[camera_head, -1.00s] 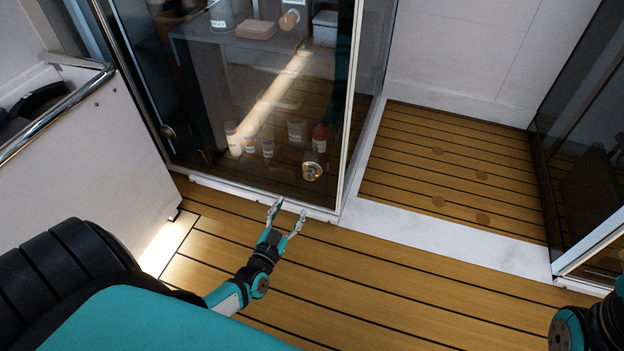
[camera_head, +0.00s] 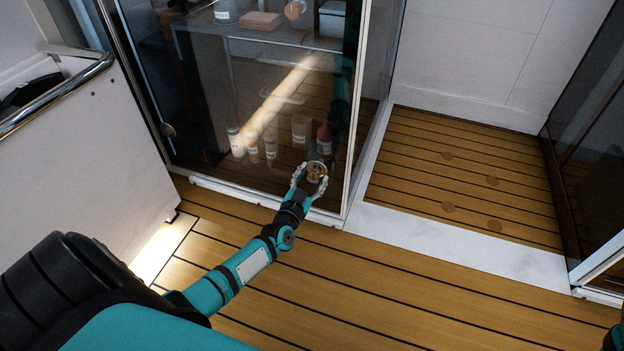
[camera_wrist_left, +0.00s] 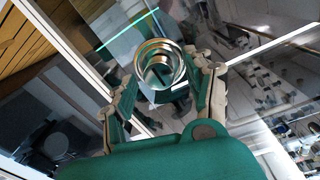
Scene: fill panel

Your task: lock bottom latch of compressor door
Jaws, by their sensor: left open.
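The bottom latch (camera_head: 316,171) is a round, shiny metal knob low on the dark glass compressor door (camera_head: 200,130), near the door's right edge. My left gripper (camera_head: 311,179) is open at the latch, with a finger to either side of it in the head view. In the left wrist view the latch (camera_wrist_left: 159,67) shows as a round metal ring with a slot-like bar, between the open fingers (camera_wrist_left: 165,90). I cannot tell whether the fingers touch it.
Several bottles (camera_head: 253,148) show behind or in the glass. A white door frame edge (camera_head: 352,165) stands right of the latch. A metal handrail (camera_head: 60,95) is at the left. The wooden floor (camera_head: 400,290) in front is clear.

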